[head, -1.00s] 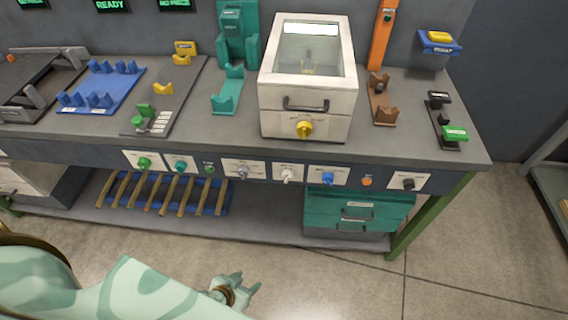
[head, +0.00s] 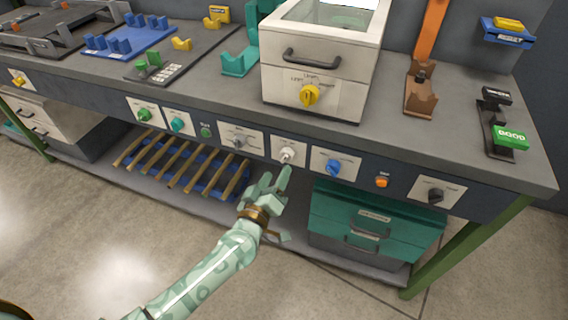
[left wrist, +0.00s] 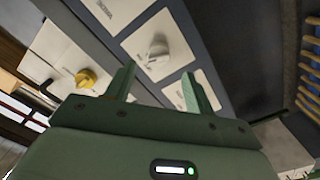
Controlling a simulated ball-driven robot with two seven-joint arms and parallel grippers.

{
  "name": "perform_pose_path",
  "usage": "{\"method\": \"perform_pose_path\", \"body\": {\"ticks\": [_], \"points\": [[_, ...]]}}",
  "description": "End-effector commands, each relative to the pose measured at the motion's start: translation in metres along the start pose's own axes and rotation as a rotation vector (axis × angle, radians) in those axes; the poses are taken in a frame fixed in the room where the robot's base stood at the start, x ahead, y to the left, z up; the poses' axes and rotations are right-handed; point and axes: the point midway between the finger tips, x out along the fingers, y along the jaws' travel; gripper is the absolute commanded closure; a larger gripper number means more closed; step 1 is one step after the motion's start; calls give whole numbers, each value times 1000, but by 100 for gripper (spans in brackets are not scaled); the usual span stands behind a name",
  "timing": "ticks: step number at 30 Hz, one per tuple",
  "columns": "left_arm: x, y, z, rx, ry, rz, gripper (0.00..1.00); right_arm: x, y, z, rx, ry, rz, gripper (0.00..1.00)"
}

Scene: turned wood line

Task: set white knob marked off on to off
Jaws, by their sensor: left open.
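The white knob (head: 287,155) sits on a white label plate on the bench's dark front panel, between a grey knob and a blue knob. Its label is too small to read, so I cannot tell its setting. In the left wrist view the pale knob (left wrist: 158,48) shows just past and between the fingertips, apart from them. My left gripper (head: 275,175) is in front of and just below the knob in the head view. In the left wrist view its two fingers (left wrist: 158,76) are apart with nothing between them. My right gripper is not in view.
The grey knob (head: 238,141) and blue knob (head: 334,167) are close on either side. A white box with a yellow knob (head: 310,95) stands on the bench above. Below are wooden slats (head: 190,165) and a teal drawer unit (head: 365,222).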

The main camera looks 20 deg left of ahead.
Motion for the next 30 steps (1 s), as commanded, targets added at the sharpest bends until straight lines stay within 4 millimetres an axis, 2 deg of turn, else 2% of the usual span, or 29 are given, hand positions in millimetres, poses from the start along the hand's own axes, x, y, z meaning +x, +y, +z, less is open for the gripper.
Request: {"method": "perform_pose_path", "body": {"ticks": [3,9,20,25,30], "points": [[27,-2,2,-1,0,0,46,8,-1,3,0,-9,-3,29],[52,-1,2,-1,-2,-1,46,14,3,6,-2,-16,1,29],[59,0,1,1,-2,0,46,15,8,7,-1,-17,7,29],[58,0,1,1,-2,0,91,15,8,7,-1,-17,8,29],[58,0,1,-1,-2,0,91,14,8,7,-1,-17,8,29]]}}
